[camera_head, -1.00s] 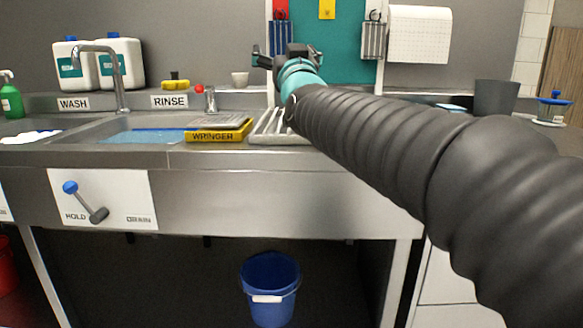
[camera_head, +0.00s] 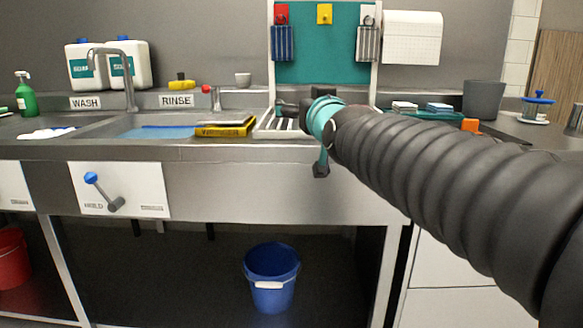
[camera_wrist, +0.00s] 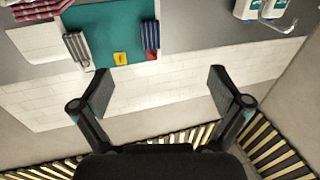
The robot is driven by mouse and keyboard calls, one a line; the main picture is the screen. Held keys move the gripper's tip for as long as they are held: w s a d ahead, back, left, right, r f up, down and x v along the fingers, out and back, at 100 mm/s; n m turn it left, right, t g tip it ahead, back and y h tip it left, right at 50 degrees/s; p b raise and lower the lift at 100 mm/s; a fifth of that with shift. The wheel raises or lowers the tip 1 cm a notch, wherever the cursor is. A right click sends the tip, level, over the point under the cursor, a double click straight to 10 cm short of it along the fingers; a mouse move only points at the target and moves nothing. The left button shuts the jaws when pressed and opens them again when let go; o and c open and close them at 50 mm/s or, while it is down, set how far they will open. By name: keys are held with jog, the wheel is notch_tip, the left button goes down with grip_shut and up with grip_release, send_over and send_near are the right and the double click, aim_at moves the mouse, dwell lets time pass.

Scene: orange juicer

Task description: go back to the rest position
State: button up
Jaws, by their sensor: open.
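My gripper (camera_wrist: 163,90) is open in the wrist view, its two dark fingers wide apart with nothing between them. In the head view my gripper (camera_head: 300,115) is partly hidden behind the teal wrist joint. It is over the front edge of the sink counter, in front of the striped drain rack (camera_head: 275,122). My black sleeved arm reaches in from the lower right. The wrist camera sees the teal board (camera_wrist: 108,30) and the wall upside down, well away from the fingers.
The steel counter (camera_head: 240,150) runs across the front, with a yellow wringer (camera_head: 225,130) and a tall tap (camera_head: 127,75). A grey bin (camera_head: 484,100) and a blue-topped juicer (camera_head: 538,105) stand at the right. A blue bucket (camera_head: 272,277) sits below.

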jog(key=s+d+f+m+g+h, duration=0.1)
jog(key=s+d+f+g, duration=0.3)
jog(key=s+f, duration=0.6)
jog(key=s+d+f+m+g+h+p, duration=0.1)
jog(key=s+d+f+g, duration=0.3)
jog(key=s+f, duration=0.6)
jog(key=s+d+f+g+h+p, duration=0.1)
jog(key=s+d+f+g, duration=0.3)
jog(key=s+f, duration=0.5)
notch_tip(320, 180, down, 3)
jog(key=shift+s+d+r+m+h, duration=0.2)
jog(key=shift+s+d+m+h, duration=0.25)
jog(key=shift+h, duration=0.15)
jog(key=shift+w, duration=0.1)
